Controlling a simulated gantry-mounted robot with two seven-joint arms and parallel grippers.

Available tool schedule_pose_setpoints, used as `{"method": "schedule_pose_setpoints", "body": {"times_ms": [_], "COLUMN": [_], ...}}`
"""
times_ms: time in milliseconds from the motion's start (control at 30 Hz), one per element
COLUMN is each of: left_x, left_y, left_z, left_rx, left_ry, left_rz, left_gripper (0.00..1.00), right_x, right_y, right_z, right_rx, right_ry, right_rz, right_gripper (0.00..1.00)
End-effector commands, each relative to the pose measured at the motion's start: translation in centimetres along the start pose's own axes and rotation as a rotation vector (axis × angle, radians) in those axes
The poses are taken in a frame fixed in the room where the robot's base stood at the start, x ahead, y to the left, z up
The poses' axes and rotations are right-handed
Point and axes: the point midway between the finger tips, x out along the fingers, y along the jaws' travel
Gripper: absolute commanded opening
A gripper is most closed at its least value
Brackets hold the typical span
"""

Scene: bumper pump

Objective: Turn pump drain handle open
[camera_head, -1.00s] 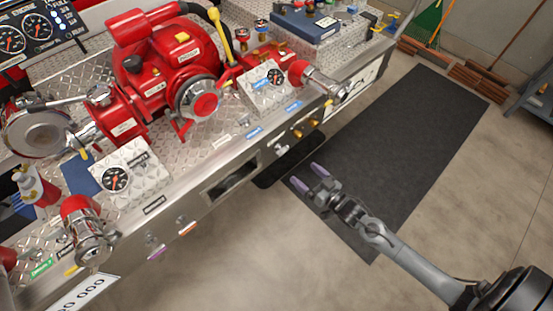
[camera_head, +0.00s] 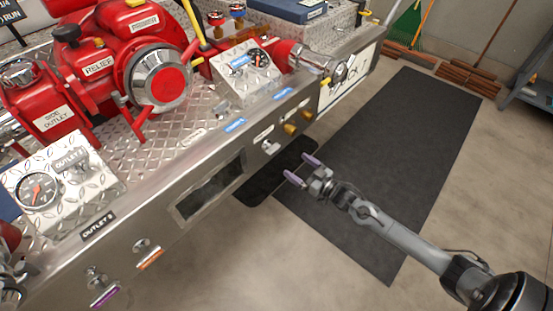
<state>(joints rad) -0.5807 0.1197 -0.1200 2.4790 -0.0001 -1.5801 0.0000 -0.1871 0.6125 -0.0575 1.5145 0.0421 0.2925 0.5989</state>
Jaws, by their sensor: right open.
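The red pump (camera_head: 100,60) sits on the diamond-plate bumper (camera_head: 180,160). Several small handles stick out of the bumper's front face: a silver one with a purple tag (camera_head: 97,279), one with an orange tag (camera_head: 143,245), a plain silver one (camera_head: 270,147) and two brass ones (camera_head: 289,128). Their labels are too small to read, so I cannot tell which is the pump drain handle. My right gripper (camera_head: 302,169) is open and empty, with purple fingertips pointing toward the front face near the brass handles, apart from it. My left gripper is out of view.
A black mat (camera_head: 400,150) covers the floor on the right. A dark rectangular opening (camera_head: 210,188) is in the bumper face. Gauge panels (camera_head: 245,70) and a red-and-chrome outlet (camera_head: 310,60) stand on the bumper. Brooms lean at the back right.

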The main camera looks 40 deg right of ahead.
Motion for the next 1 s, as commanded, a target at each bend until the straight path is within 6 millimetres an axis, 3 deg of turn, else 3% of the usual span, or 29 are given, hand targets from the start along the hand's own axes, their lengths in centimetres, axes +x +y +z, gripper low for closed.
{"method": "schedule_pose_setpoints", "body": {"times_ms": [167,633,1000], "left_x": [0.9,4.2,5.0], "left_y": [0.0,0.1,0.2], "left_z": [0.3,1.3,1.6], "left_rx": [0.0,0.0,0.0], "left_ry": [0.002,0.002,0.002], "left_rz": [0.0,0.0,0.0], "left_gripper": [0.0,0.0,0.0], "right_x": [1.5,8.6,10.7], "right_y": [0.0,0.0,0.0], "right_z": [0.2,0.3,0.1], "right_rx": [0.0,-0.001,0.0], "right_ry": [0.005,0.004,0.002], "right_rz": [0.0,0.0,0.0], "right_gripper": [0.94,0.94,0.94]}}
